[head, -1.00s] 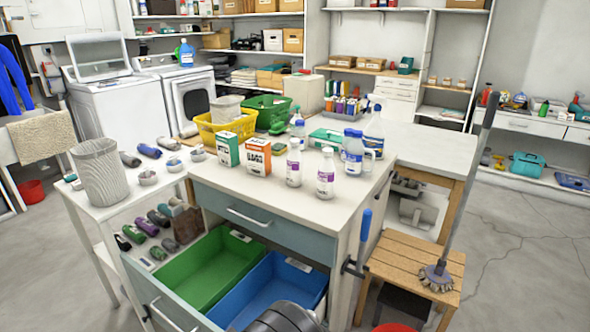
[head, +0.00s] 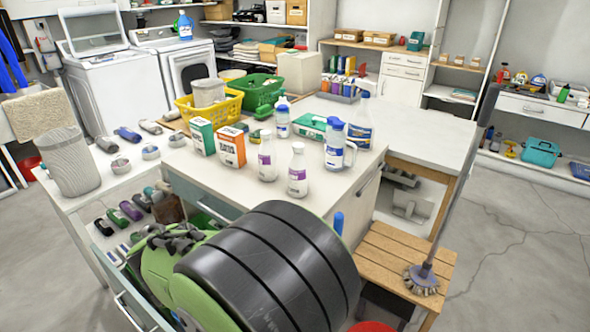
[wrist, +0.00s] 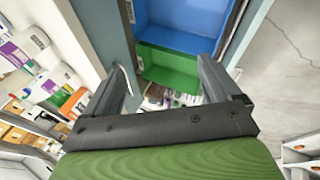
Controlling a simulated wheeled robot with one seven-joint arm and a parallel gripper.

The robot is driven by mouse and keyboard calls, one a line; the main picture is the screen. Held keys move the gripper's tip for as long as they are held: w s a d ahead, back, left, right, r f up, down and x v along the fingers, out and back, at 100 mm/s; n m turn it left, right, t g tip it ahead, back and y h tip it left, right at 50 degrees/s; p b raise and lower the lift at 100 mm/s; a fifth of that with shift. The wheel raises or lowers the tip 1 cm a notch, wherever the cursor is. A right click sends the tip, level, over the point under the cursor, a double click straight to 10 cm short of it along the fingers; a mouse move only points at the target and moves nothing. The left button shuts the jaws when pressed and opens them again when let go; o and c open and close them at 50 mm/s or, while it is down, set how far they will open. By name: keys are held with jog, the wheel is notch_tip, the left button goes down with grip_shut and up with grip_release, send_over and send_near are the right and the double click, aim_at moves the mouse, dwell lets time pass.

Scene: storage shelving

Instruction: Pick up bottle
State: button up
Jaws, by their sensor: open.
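Several bottles stand upright on the counter in the head view. Two are white with purple labels, a nearer bottle (head: 298,172) and one behind it (head: 266,157). Beside them are a blue-capped jug (head: 334,148), a blue-capped bottle (head: 282,119) and a spray bottle (head: 360,128).
The open drawer holds a blue bin (wrist: 185,28) and a green bin (wrist: 170,68). Orange and green boxes (head: 231,146) and a yellow basket (head: 215,117) stand left of the bottles. A wooden stool (head: 400,262) and a long-handled brush (head: 423,278) are at right.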

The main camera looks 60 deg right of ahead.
jog(key=d+f+n+g+h+p, duration=0.1)
jog(key=d+n+g+h, duration=0.15)
jog(key=d, duration=0.55)
jog(key=n+h+p, duration=0.4)
jog(key=n+h, duration=0.6)
jog(key=n, duration=0.5)
send_near(294, 179)
jog(key=d+b, duration=0.2)
jog(key=d, duration=1.1)
jog(key=shift+w+f, duration=0.1)
jog(key=shift+f, duration=0.05)
jog(key=shift+a, duration=0.1)
jog(key=shift+c, duration=0.4)
jog(key=c, duration=1)
